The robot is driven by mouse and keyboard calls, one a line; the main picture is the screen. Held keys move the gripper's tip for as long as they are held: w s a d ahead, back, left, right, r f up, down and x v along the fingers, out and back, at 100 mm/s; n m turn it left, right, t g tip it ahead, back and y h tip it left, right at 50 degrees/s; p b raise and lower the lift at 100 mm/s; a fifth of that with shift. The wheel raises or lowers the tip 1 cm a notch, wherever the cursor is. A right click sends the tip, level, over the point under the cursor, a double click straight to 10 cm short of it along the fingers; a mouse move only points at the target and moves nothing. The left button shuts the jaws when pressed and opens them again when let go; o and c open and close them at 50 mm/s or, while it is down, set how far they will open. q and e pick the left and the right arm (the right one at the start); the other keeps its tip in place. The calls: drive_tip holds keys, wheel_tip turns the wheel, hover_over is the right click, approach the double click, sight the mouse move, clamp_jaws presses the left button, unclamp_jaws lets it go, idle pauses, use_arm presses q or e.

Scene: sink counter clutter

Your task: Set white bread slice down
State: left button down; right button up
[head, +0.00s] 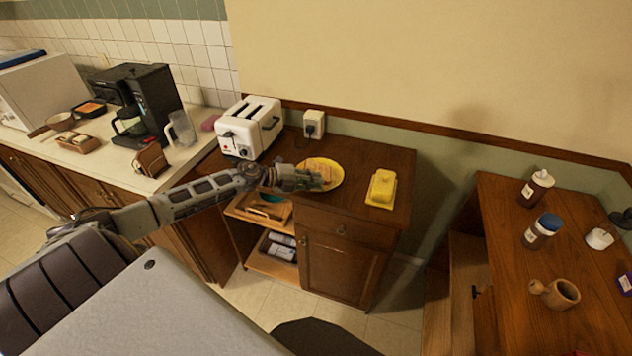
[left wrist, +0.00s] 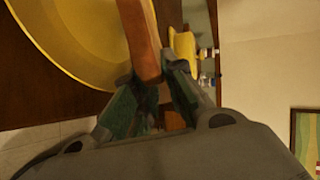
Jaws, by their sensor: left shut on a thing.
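My left gripper (head: 312,180) is over the yellow plate (head: 338,178) on the wooden cabinet top. In the left wrist view my left gripper (left wrist: 152,88) is shut on the bread slice (left wrist: 140,38), seen edge-on between the fingers. The slice has a brown crust edge. The plate (left wrist: 62,32) shows beside it in the left wrist view. In the head view the bread (head: 319,165) shows just behind the fingers, over the plate. I cannot tell whether the slice touches the plate. My right gripper is not in view.
A white toaster (head: 249,127) stands left of the plate, and a yellow butter dish (head: 382,188) stands to its right. The cabinet top (head: 352,218) is bare in front. A side table (head: 540,270) with bottles is at the right.

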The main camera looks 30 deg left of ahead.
use_arm(q)
drive_tip(key=shift+f, duration=0.25)
drive_tip(key=c, duration=1.6)
unclamp_jaws()
drive_tip(key=shift+c, duration=0.2)
drive_tip(key=shift+s, duration=0.1)
